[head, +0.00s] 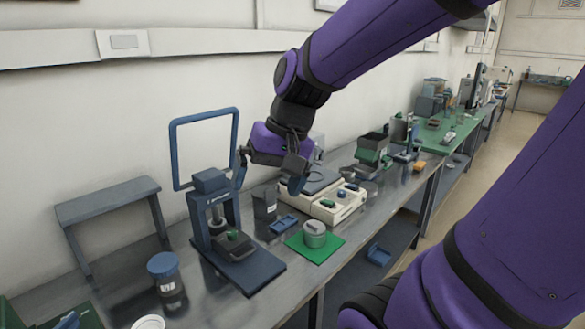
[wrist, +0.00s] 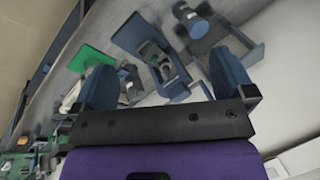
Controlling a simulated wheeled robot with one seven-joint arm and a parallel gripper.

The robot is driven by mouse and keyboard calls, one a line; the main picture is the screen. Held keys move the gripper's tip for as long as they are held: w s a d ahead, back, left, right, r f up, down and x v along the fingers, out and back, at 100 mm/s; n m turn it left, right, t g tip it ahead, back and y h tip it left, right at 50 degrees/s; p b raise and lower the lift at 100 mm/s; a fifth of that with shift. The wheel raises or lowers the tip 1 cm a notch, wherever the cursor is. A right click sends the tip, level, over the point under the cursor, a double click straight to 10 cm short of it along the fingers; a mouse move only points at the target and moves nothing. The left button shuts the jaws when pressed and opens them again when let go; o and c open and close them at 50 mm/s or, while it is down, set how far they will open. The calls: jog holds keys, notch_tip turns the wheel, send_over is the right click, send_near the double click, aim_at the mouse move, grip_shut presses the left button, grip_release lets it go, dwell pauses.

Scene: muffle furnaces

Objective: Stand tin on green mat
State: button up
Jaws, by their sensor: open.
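A squat grey-green tin (head: 314,232) stands upright on the green mat (head: 332,250), near the bench's front edge in the head view. My gripper (head: 270,172) is open and empty, raised above the bench behind and to the left of the tin, clear of it. In the wrist view my gripper (wrist: 165,82) shows two dark blue fingers spread wide with nothing between them. The mat (wrist: 88,57) shows in part beyond the left finger there; I cannot make out the tin in that view.
A blue-grey stand press (head: 228,235) stands left of the mat. A dark container (head: 265,205) and a small blue tray (head: 283,225) are behind the mat. A cream instrument (head: 338,204) lies behind it. A blue-lidded jar (head: 167,280) is at front left.

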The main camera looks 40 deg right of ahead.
jog(key=s+r+n+t+h, duration=0.2)
jog(key=s+r+n+h, duration=0.1)
jog(key=s, duration=0.3)
jog(key=shift+s+a+r+n+t, duration=0.2)
jog(key=shift+s+r+n+t, duration=0.2)
jog(key=shift+r+n, duration=0.4)
dwell(0.4)
